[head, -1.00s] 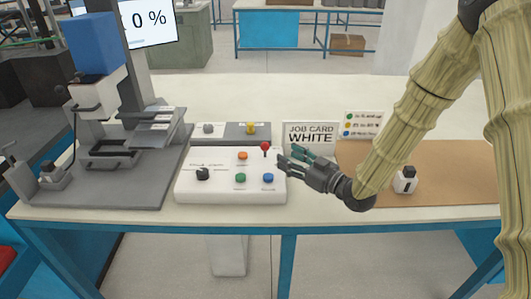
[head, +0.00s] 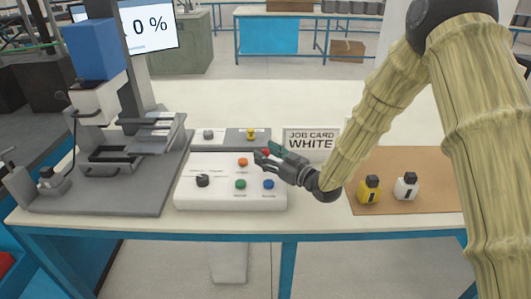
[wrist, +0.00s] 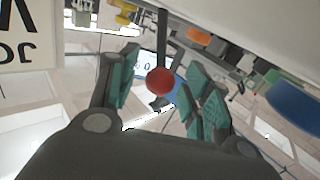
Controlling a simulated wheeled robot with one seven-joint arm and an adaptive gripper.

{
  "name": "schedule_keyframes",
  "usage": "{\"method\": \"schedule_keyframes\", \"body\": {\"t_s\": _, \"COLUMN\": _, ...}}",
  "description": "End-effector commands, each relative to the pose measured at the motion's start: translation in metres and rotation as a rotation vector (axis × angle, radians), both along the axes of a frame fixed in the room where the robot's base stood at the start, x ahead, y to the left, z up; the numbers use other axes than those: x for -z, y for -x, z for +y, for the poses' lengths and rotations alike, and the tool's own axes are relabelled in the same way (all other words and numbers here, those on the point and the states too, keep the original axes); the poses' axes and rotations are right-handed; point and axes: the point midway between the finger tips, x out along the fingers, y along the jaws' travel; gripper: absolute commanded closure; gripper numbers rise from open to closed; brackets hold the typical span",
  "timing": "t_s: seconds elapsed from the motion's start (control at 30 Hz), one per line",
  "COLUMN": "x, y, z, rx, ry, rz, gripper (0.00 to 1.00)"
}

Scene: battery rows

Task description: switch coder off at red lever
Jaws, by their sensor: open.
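The red lever (head: 266,152) stands at the upper right of the white control box (head: 230,200), partly hidden by my gripper in the head view. In the wrist view its red ball (wrist: 160,81) sits on a dark stem, between my two green-padded fingers. My gripper (head: 268,155) is open around the lever's ball. I cannot tell whether either finger touches it. The coder machine (head: 100,110), with a blue head and grey base, stands at the left of the table.
The control box also carries an orange button (head: 243,162), a green button (head: 240,184), a blue button (head: 268,184) and a black knob (head: 203,180). A job card (head: 311,138) reading WHITE stands behind. A yellow bottle (head: 369,190) and a white bottle (head: 405,186) stand on a brown mat.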

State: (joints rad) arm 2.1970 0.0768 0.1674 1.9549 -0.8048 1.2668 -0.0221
Motion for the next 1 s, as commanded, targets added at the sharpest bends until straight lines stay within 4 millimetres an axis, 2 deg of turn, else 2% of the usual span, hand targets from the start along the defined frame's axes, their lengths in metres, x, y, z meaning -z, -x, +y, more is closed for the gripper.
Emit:
{"method": "schedule_keyframes", "body": {"t_s": 0.43, "x": 0.0003, "y": -0.0062, "z": 0.0069, "rx": 0.000, "ry": -0.001, "rz": 0.001, "gripper": 0.51}}
{"method": "schedule_keyframes", "body": {"t_s": 0.47, "x": 0.0003, "y": -0.0062, "z": 0.0069, "rx": 0.000, "ry": -0.001, "rz": 0.001, "gripper": 0.55}}
{"method": "schedule_keyframes", "body": {"t_s": 0.7, "x": 0.0002, "y": -0.0062, "z": 0.0068, "rx": 0.000, "ry": 0.000, "rz": 0.000, "gripper": 0.98}}
{"method": "schedule_keyframes", "body": {"t_s": 1.0, "x": -0.0013, "y": -0.0069, "z": 0.0012, "rx": 0.007, "ry": 0.001, "rz": 0.010, "gripper": 1.00}}
